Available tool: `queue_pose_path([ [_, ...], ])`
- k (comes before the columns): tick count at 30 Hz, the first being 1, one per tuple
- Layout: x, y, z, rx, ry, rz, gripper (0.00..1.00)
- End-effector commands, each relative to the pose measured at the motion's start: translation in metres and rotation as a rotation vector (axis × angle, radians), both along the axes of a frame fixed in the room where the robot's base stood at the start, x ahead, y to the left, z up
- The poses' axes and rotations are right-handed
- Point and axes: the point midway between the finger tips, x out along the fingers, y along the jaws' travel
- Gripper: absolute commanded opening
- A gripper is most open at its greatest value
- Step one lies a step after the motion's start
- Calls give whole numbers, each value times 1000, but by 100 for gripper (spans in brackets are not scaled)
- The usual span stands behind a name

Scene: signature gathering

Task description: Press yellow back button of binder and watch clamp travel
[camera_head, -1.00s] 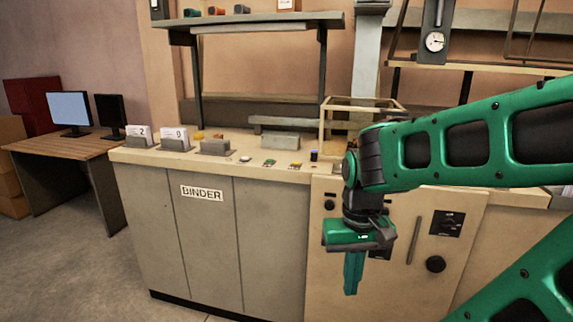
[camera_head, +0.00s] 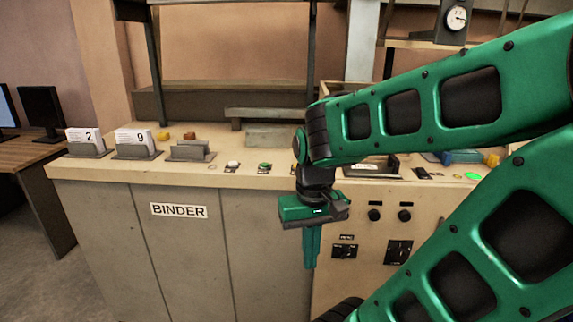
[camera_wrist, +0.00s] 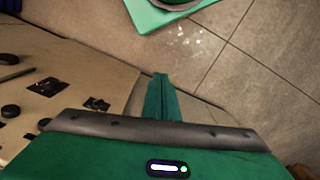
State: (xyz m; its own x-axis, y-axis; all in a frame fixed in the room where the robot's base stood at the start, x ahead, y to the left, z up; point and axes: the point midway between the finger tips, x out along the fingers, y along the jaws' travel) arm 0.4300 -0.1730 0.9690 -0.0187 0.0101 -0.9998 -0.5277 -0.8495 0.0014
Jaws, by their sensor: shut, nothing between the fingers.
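The binder (camera_head: 178,211) is a long beige-topped cabinet with grey front panels and a BINDER label. On its top, in the head view, are a white button (camera_head: 233,166) and a green button (camera_head: 265,167). I cannot clearly identify the clamp. My gripper (camera_head: 309,265) is shut and empty, pointing down in front of the cabinet, below its top edge. Its closed fingers also show in the wrist view (camera_wrist: 158,80), over the floor beside the cabinet front.
Card holders numbered 2 (camera_head: 87,145) and 0 (camera_head: 136,144) and an empty grey holder (camera_head: 190,151) stand on the top's left. A lit green button (camera_head: 473,176) and a yellow block (camera_head: 491,160) are at right. Black knobs (camera_head: 399,252) are on the front. Floor is open at left.

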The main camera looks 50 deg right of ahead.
Motion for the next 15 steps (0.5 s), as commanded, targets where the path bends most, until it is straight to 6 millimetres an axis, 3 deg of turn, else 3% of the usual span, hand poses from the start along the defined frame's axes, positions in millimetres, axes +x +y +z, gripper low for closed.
queue_pose_path([
  [10,-6,-5,8,-11,-24,2,0],
  [13,15,-22,16,-46,-52,10,0],
  [15,38,-43,26,-89,-80,21,0],
])
